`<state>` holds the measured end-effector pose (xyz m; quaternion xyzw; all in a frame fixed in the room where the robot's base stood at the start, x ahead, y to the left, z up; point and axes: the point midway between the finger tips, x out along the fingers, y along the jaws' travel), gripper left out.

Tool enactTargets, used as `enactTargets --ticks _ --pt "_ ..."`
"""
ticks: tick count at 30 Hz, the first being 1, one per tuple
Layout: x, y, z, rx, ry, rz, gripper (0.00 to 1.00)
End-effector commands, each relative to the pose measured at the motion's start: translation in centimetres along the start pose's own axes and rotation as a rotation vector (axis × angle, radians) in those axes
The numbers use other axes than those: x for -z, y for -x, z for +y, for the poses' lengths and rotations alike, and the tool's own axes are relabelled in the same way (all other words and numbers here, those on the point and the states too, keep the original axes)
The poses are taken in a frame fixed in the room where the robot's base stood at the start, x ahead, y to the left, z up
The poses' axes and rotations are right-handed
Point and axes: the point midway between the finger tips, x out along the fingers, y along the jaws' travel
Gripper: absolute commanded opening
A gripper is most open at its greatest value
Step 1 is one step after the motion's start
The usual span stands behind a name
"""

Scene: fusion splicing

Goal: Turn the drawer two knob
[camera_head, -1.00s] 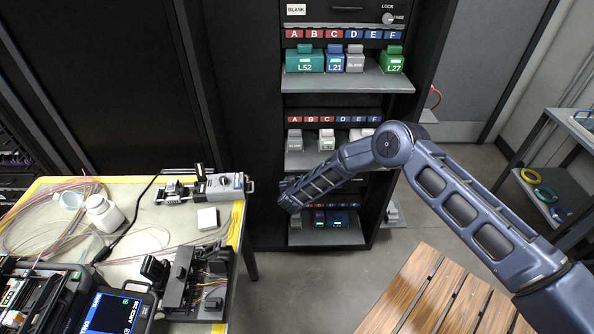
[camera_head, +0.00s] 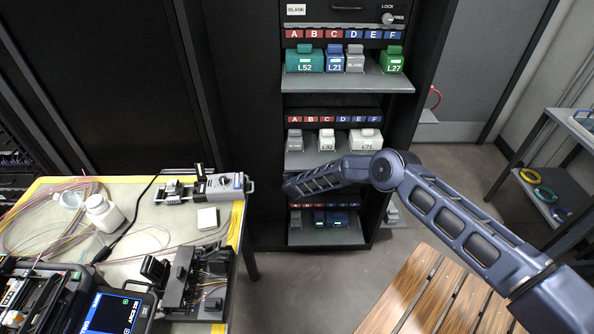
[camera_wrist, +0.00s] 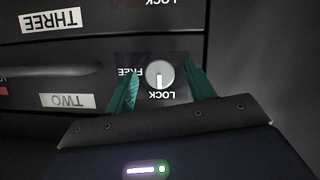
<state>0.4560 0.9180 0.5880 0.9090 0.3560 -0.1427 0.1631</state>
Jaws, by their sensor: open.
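In the wrist view, which is upside down, a round pale knob (camera_wrist: 160,75) sits on the dark drawer front beside the TWO label (camera_wrist: 68,101). FREE is printed to its left and LOCK below it. A light mark on the knob appears to point down, towards LOCK. My gripper (camera_wrist: 163,77) is open, with one green finger on each side of the knob. Gaps show between fingers and knob, and no contact is visible. In the head view my forearm reaches to the cabinet's middle, and the gripper and drawer two knob are hidden there.
The THREE label (camera_wrist: 55,20) marks the neighbouring drawer. A dark handle (camera_wrist: 50,75) lies left of the knob. In the head view, pulled-out trays (camera_head: 348,80) hold coloured modules. A cluttered work table (camera_head: 170,225) stands left and a slatted wooden surface (camera_head: 440,295) is in front.

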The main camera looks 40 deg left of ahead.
Motion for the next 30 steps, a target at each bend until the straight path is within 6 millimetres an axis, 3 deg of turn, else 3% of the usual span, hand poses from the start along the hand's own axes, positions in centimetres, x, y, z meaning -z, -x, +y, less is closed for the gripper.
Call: enactTargets --ticks 9,16,17,30 --pt "0.04 -0.19 0.03 0.0 0.0 0.0 0.54" --pt "0.03 -0.18 0.03 0.0 0.0 0.0 0.11" --pt "0.03 -0.18 0.03 -0.001 0.0 0.0 0.09" --pt "-0.02 -0.2 0.19 0.037 -0.091 -0.001 0.09"
